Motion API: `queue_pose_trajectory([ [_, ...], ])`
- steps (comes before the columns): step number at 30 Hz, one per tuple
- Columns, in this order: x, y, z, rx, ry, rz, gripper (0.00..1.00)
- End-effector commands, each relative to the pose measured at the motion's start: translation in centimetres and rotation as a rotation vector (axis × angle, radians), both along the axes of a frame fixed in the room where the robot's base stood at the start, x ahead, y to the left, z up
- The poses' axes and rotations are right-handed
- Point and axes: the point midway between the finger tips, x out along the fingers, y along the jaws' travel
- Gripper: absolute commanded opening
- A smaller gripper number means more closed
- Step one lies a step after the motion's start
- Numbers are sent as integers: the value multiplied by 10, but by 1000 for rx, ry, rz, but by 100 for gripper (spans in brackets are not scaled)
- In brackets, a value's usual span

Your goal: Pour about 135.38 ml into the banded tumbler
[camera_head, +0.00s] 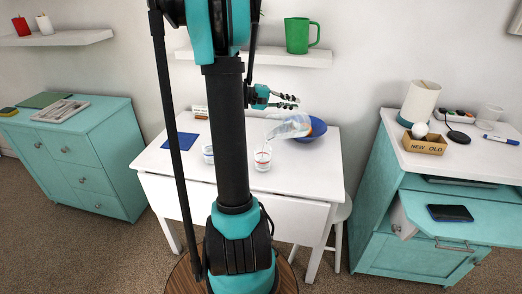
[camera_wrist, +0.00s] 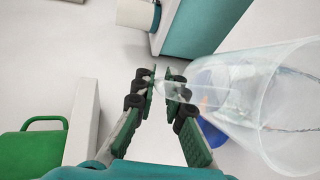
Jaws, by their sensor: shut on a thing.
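My gripper (camera_head: 293,101) is shut on the clear jug (camera_head: 291,127), and the wrist view shows the fingers (camera_wrist: 163,82) closed on a clear part beside its body (camera_wrist: 262,98). In the head view the jug is tilted, nearly on its side, with its mouth to the left. Pale bluish liquid appears inside. The banded tumbler (camera_head: 262,159), clear with a reddish band, stands upright on the white table just below the mouth. A faint pale streak lies between mouth and tumbler; I cannot tell its flow or the tumbler's level exactly.
A second clear glass (camera_head: 208,154) stands left of the tumbler, partly beside my arm. A blue bowl (camera_head: 316,129) is behind the jug. A blue mat (camera_head: 180,140) lies on the table's (camera_head: 290,178) left. A green mug (camera_head: 297,36) stands on the shelf above.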

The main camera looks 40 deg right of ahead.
Motion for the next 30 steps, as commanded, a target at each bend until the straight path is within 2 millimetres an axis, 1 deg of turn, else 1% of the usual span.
queue_pose_trajectory([
  [30, -1, -1, 1, -50, 2, 0, 0],
])
